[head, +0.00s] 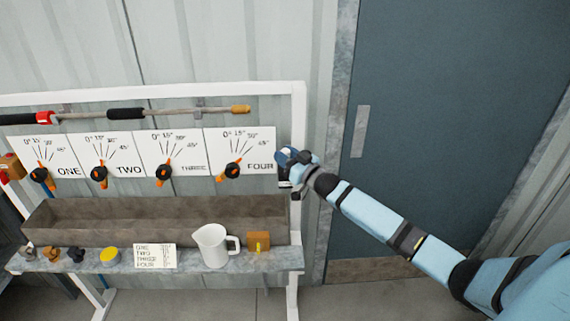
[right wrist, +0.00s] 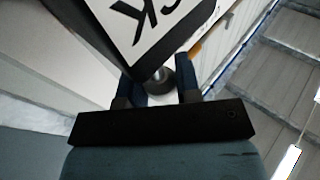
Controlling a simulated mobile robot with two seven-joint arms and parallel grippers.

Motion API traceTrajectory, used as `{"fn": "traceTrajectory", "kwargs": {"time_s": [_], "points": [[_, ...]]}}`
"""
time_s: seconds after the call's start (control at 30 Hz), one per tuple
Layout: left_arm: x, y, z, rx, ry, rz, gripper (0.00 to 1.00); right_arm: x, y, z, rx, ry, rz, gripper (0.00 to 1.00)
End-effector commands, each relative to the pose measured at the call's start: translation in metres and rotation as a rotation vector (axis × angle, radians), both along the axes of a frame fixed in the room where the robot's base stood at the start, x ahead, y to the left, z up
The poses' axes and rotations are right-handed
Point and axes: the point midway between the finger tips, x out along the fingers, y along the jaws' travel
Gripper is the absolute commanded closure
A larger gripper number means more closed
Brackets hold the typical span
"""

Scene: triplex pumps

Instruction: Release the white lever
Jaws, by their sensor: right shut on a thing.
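My right gripper (head: 287,160) is at the right end of the white frame, just right of the panel marked FOUR. In the right wrist view its two dark fingers (right wrist: 161,83) stand on either side of a small rounded pale-grey end, which I take to be the white lever (right wrist: 159,79). The gripper is shut on it. Most of the lever is hidden by the fingers and by a white sign (right wrist: 150,28) with black letters, partly cut off. In the head view the gripper hides the lever. My left gripper is not in view.
Several dials with orange pointers, such as dial FOUR (head: 232,171), line the frame above a brown trough (head: 150,222). A white pitcher (head: 213,246), a small orange-brown box (head: 258,241) and a text card (head: 155,256) stand on the shelf. A blue-grey door (head: 450,110) is at right.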

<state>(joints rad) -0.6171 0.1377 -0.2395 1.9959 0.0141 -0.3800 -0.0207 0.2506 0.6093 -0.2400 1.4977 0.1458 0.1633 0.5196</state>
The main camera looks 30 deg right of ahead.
Motion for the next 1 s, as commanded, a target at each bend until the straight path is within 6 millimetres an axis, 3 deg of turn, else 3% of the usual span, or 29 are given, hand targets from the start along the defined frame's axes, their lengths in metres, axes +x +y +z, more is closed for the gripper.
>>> {"fn": "traceTrajectory", "kwargs": {"time_s": [0.03,0.1,0.5,1.0], "points": [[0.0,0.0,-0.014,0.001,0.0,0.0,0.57,-0.002,0.001,-0.007,-0.019,-0.036,0.0,1.0],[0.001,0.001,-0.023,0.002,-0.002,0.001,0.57,-0.004,0.003,-0.007,-0.05,-0.084,0.001,1.0],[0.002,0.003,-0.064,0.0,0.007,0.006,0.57,-0.017,0.011,-0.006,-0.189,-0.305,0.0,1.0],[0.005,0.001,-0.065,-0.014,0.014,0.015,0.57,-0.022,0.014,-0.004,-0.235,-0.379,0.001,1.0]]}}
